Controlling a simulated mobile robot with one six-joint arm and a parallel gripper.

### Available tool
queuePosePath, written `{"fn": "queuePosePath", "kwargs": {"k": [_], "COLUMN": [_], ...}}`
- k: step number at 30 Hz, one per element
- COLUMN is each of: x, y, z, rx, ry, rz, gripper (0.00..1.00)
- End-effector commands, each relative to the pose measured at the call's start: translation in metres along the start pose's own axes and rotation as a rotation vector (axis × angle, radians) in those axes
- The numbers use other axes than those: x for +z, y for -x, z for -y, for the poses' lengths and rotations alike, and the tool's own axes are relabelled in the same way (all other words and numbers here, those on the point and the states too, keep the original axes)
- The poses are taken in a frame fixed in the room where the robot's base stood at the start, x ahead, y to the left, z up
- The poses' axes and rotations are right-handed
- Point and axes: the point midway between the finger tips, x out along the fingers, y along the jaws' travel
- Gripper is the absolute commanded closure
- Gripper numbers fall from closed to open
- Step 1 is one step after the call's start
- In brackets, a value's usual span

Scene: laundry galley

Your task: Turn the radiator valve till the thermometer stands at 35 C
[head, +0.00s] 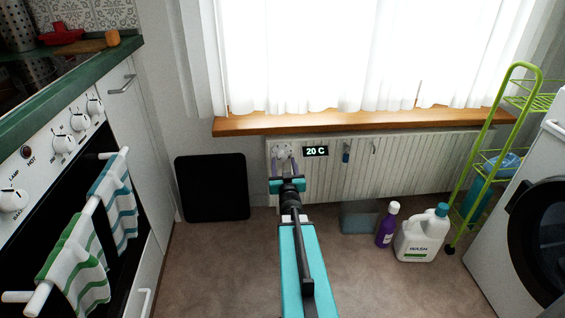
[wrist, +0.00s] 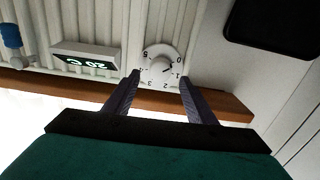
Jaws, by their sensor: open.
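The radiator valve (head: 281,148) is a round white dial at the upper left end of the white radiator (head: 400,165). In the wrist view the dial (wrist: 160,64) shows upside down, with numbers around a central knob. Its exact setting is too small to read surely. The thermometer (head: 315,151) is a small black display just right of the valve and reads 20 C; it also shows in the wrist view (wrist: 86,56). My gripper (head: 283,161) is open and empty, in front of the valve. In the wrist view its fingers (wrist: 159,83) are spread, with the dial beyond and between their tips.
A wooden sill (head: 360,121) runs above the radiator. A black panel (head: 212,187) leans at the wall to the left. A purple bottle (head: 387,225), a white jug (head: 422,234) and a green trolley (head: 463,205) stand at the right. The oven is at the left.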

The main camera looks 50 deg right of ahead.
Motion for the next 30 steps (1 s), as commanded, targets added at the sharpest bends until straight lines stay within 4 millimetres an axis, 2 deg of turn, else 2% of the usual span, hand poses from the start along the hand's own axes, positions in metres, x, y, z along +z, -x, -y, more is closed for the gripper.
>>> {"fn": "queuePosePath", "kwargs": {"k": [6, 12, 25, 30], "x": [0.002, 0.001, 0.000, 0.000], "y": [-0.023, -0.034, -0.037, -0.037], "z": [0.000, 0.000, 0.001, 0.001], "rx": [0.000, 0.000, -0.001, -0.001], "ry": [0.000, 0.000, 0.000, 0.000], "rz": [0.000, 0.000, 0.001, 0.001], "gripper": [0.49, 0.49, 0.49, 0.78]}}
